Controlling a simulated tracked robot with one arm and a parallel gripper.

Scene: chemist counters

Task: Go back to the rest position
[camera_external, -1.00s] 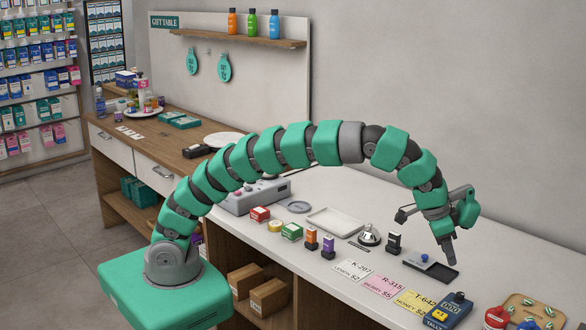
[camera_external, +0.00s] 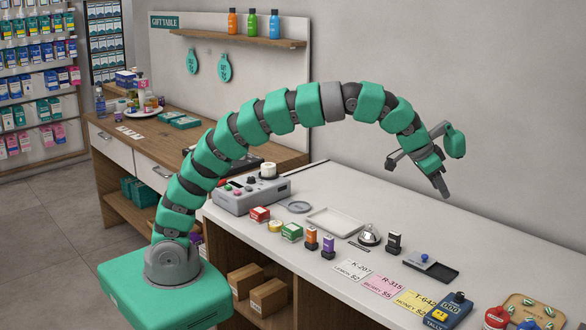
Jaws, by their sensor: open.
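My green segmented arm arches over the white counter (camera_external: 480,227) from its base at the lower left. My gripper (camera_external: 441,189) is at the arm's end, in the air above the right part of the counter. Its jaws are open and I see nothing held between them. It is apart from everything on the counter. Below it is a dark tray (camera_external: 446,273) with a grey plate and a blue knob at its left part.
The counter carries a grey control box (camera_external: 247,194), a pale tray (camera_external: 335,221), a bell (camera_external: 370,236), small boxes and bottles, price cards (camera_external: 384,286), a blue device (camera_external: 449,311) and a wooden board (camera_external: 533,309). A wall shelf (camera_external: 237,38) holds three bottles. The back right counter is clear.

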